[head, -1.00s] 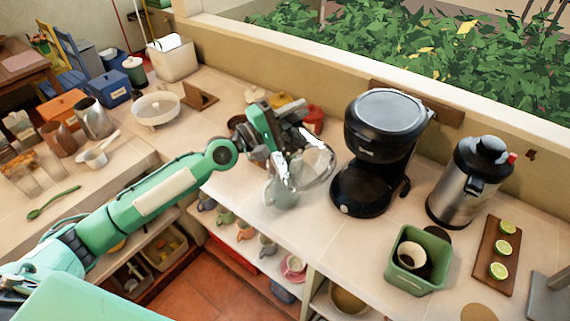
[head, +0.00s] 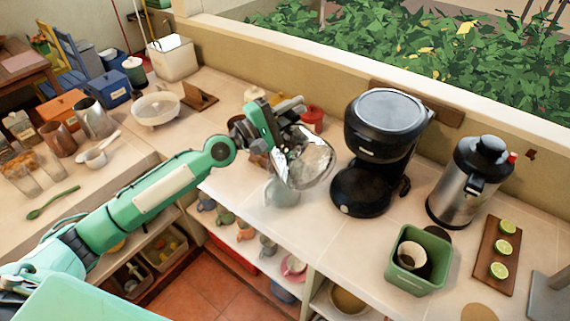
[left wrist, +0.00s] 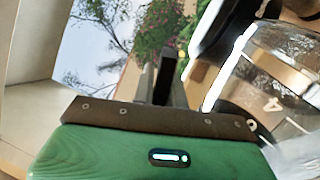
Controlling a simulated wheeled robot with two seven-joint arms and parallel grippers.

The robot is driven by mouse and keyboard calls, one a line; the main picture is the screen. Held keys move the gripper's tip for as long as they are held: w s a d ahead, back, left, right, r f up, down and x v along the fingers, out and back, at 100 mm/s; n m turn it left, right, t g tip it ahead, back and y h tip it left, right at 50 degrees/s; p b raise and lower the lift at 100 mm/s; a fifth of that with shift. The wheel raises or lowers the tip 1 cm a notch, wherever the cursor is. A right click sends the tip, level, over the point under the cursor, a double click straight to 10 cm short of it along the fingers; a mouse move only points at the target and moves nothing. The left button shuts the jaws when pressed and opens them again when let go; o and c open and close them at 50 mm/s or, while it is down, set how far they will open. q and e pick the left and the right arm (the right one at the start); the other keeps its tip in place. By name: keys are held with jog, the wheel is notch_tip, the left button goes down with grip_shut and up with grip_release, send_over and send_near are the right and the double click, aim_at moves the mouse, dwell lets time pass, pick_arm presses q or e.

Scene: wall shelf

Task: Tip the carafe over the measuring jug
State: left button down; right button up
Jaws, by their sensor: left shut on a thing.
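My left gripper (head: 279,142) is shut on the glass carafe (head: 312,163) and holds it above the counter, left of the coffee maker. The carafe is clear glass and looks tilted. In the left wrist view the carafe (left wrist: 285,90) fills the right side, with a dark band and a "4" mark on the glass. A pale, see-through vessel, which looks like the measuring jug (head: 281,191), stands on the counter just below the carafe and is partly covered by it. I cannot tell whether anything is flowing between them. My right gripper is not in view.
A black coffee maker (head: 378,150) stands close to the right of the carafe. Beyond it are a steel flask (head: 465,185), a green bin (head: 420,262) and a board with lime halves (head: 490,262). A red pot (head: 313,117) is behind. The counter's front edge lies near the jug.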

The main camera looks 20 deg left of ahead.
pick_arm(q)
jog(key=shift+w+a+r+n, duration=0.15)
jog(key=shift+w+a+n, duration=0.35)
jog(key=shift+n, duration=0.1)
dwell(0.6)
jog(key=shift+s, duration=0.1)
